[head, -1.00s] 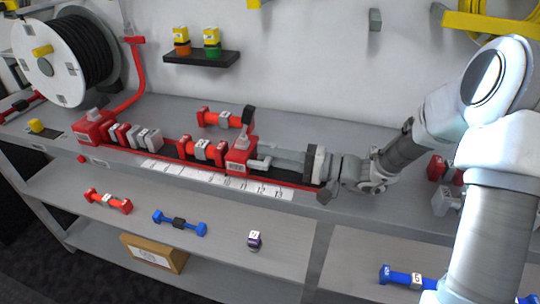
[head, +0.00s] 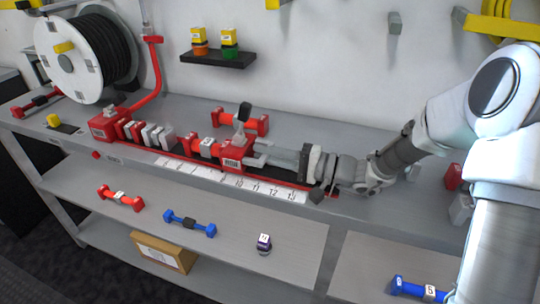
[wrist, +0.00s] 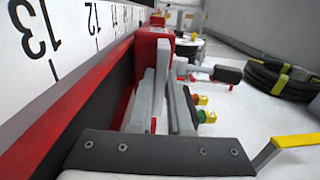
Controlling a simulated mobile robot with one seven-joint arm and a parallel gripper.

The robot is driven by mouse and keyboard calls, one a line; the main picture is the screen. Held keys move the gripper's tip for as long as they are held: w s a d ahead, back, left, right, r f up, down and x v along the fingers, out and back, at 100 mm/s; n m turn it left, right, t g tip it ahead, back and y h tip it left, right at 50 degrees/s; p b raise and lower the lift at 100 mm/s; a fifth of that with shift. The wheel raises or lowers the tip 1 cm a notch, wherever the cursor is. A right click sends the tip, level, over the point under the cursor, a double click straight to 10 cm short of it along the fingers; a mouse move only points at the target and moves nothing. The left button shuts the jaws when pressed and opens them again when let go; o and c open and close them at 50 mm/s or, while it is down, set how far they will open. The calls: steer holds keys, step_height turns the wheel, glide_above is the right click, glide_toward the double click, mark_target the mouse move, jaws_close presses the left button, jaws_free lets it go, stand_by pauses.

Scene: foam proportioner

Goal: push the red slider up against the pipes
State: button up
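The red slider (head: 234,152) is a red block with a label on its front, on the dark rail (head: 205,165) along the shelf's front edge. A red pipe with a grey labelled middle (head: 207,147) lies just left of it and appears to touch it. Several upright red and grey pieces (head: 150,134) stand further left, across a small gap. My gripper (head: 258,152) reaches in from the right with its fingertips at the slider's right side. The wrist view shows the grey fingers (wrist: 161,85) near the red block (wrist: 153,48).
A white number scale (head: 235,182) runs along the rail's front. Another red pipe (head: 257,125) lies behind the rail. A red end block (head: 106,127) and a hose reel (head: 75,55) are at the left. Lower-shelf items (head: 190,222) are clear of the rail.

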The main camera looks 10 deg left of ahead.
steer(key=o, duration=0.4)
steer(key=d, duration=0.4)
steer(key=s+d+p, duration=0.1)
steer(key=d, duration=0.3)
steer(key=d+p, duration=0.1)
steer(key=d, duration=0.3)
steer(key=shift+s, duration=0.35)
